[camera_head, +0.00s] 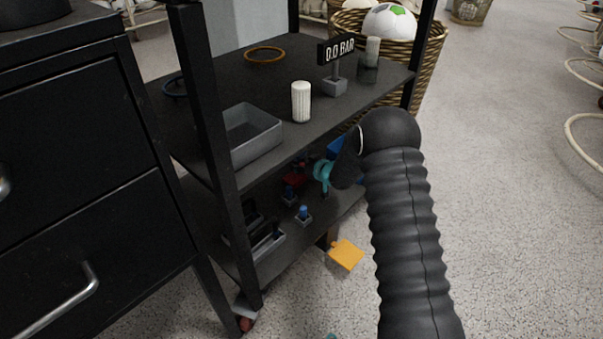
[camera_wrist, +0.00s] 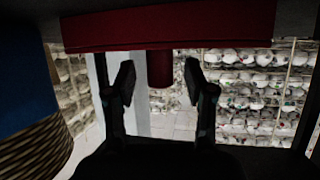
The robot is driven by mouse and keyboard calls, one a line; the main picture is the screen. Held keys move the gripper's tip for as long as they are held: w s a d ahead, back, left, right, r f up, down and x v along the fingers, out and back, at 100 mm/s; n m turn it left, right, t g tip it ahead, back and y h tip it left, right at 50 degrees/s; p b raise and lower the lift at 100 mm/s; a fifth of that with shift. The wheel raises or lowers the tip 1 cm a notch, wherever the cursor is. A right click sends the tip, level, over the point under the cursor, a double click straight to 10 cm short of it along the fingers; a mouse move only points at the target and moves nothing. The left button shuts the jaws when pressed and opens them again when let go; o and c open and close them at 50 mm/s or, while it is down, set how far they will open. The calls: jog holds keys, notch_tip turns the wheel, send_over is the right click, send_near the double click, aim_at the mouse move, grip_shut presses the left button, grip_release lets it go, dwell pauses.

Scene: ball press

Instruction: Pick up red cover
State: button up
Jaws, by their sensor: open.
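The red cover shows in the wrist view as a wide red slab (camera_wrist: 225,24) across the top, with a short red cylinder (camera_wrist: 159,68) hanging below it. My gripper (camera_wrist: 158,82) is open, with one dark finger on each side of the cylinder and a visible gap on both sides. In the head view a small dark red piece (camera_head: 294,180), likely the same cover, sits on the lower shelf. My arm reaches into that shelf level, and my fingers cannot be made out there.
A blue-topped piece (camera_head: 304,214) stands on the lower shelf. A wicker basket (camera_wrist: 32,150) and a blue surface (camera_wrist: 22,80) fill the wrist view's left.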

grip_shut()
jog(key=shift+r, duration=0.15)
